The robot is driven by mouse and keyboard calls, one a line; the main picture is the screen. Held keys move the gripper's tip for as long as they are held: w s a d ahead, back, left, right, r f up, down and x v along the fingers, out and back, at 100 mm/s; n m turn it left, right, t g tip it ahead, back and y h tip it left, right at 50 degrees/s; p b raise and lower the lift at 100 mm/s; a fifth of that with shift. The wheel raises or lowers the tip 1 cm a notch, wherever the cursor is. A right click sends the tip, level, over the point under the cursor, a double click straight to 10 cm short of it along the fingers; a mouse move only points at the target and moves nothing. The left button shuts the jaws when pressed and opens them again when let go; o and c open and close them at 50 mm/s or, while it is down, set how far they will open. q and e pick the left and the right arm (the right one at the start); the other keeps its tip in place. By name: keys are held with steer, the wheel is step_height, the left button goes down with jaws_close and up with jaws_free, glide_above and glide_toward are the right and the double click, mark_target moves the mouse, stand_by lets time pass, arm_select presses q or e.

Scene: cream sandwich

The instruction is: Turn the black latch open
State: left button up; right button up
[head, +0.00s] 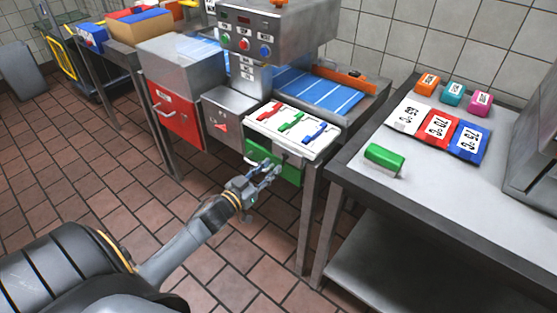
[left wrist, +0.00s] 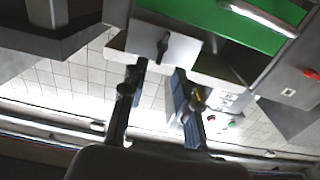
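The black latch (left wrist: 163,46) shows in the left wrist view as a small dark knob on a pale grey plate, beside a green panel with a metal handle. The green panel (head: 288,176) shows there on the front of the machine, below the white tray. My left gripper (head: 268,170) is in front of this panel. In the left wrist view its two fingers (left wrist: 160,70) are apart and empty, with the latch just beyond and between their tips. My right gripper is not in view.
The white tray (head: 328,148) carries red, green and blue handled pieces. A red panel (head: 178,122) with a handle is on the machine's left. A steel table (head: 440,197) on the right holds labelled packets and a green block (head: 384,160). Open tiled floor lies in front.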

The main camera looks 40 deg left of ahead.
mark_target(282, 158)
arm_select(q)
steer(key=shift+w+d, duration=0.2)
steer(key=shift+w, duration=2.1)
jaws_close()
